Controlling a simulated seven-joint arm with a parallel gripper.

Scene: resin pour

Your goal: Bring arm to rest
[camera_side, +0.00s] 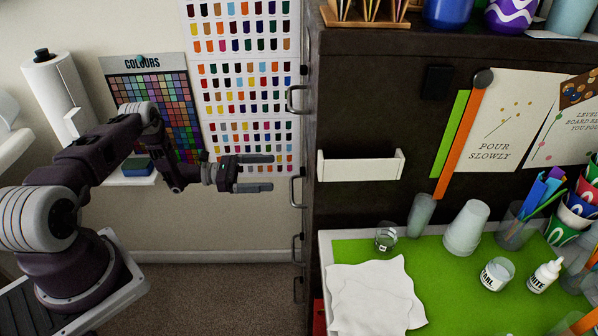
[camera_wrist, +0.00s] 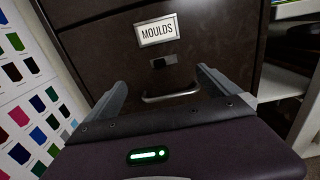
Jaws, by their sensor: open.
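My gripper (camera_side: 273,173) is open and empty. In the side view it is held out level in the air, pointing right, in front of the colour charts and to the left of the dark cabinet (camera_side: 345,225). In the wrist view the two fingers of my gripper (camera_wrist: 162,85) are spread apart. Between and beyond them is a dark drawer front (camera_wrist: 110,45) with a "MOULDS" label (camera_wrist: 157,31) and a metal handle (camera_wrist: 171,95). The fingers do not appear to touch the handle.
A green work mat (camera_side: 455,270) on the right bears a white cloth (camera_side: 375,300), stacked cups (camera_side: 466,228), and bottles. Several drawer handles (camera_side: 296,98) stick out from the cabinet's left side. A paper roll (camera_side: 60,95) stands at the far left. The floor (camera_side: 215,290) below my gripper is clear.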

